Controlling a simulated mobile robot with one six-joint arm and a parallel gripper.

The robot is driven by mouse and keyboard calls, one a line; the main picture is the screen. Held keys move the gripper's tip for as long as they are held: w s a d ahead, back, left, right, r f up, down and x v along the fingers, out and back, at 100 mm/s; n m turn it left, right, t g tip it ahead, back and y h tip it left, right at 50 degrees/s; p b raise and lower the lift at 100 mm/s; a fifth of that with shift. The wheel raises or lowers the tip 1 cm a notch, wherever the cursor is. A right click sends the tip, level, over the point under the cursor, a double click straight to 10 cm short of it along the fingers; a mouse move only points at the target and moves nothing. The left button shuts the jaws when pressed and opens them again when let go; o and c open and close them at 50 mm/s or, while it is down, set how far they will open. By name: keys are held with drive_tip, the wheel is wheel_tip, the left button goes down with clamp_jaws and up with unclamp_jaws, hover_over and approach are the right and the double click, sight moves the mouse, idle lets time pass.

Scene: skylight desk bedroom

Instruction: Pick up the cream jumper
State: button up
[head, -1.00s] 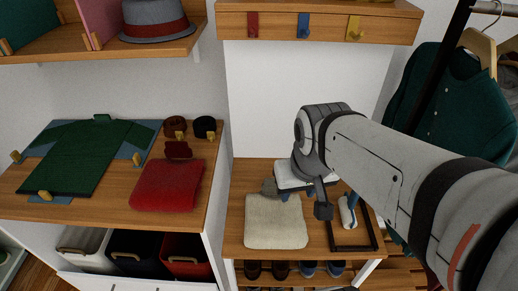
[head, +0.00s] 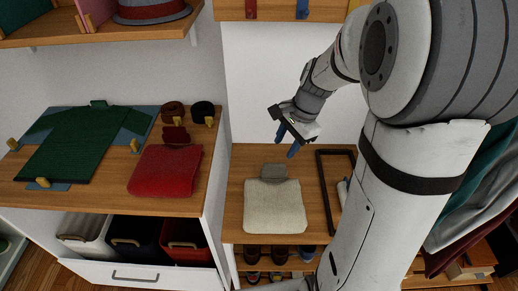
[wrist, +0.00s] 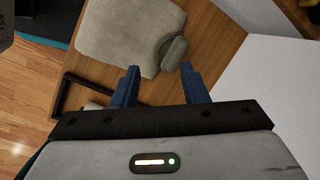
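The cream jumper (head: 275,206) lies folded flat on the low wooden bench, with a grey piece (head: 274,172) at its back edge. In the wrist view the jumper (wrist: 130,32) is at the top, with the grey piece (wrist: 174,53) at its right end. My gripper (head: 286,145) is above and behind the jumper, near the white wall, with its blue fingers apart. The fingers (wrist: 157,84) are empty in the wrist view and do not touch the jumper.
A red folded jumper (head: 166,171) and a green one (head: 75,150) lie on the left desk (head: 100,202). Shoes sit under the bench.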

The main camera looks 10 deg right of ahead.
sight(275, 164)
drive_tip(key=w+d+f+m, duration=0.1)
drive_tip(key=w+f+m, duration=0.1)
drive_tip(key=w+f+m+y, duration=0.1)
drive_tip(key=w+f+m, duration=0.1)
drive_tip(key=f, duration=0.1)
drive_tip(key=w+d+f+m, duration=0.1)
drive_tip(key=w+f+m, duration=0.1)
drive_tip(key=w, duration=0.1)
drive_tip(key=shift+d+f+m, duration=0.2)
drive_tip(key=shift+d+m, duration=0.1)
drive_tip(key=x, duration=0.8)
drive_tip(key=shift+s+a, duration=0.15)
drive_tip(key=shift+s, duration=0.2)
drive_tip(key=shift+c, duration=0.2)
clamp_jaws()
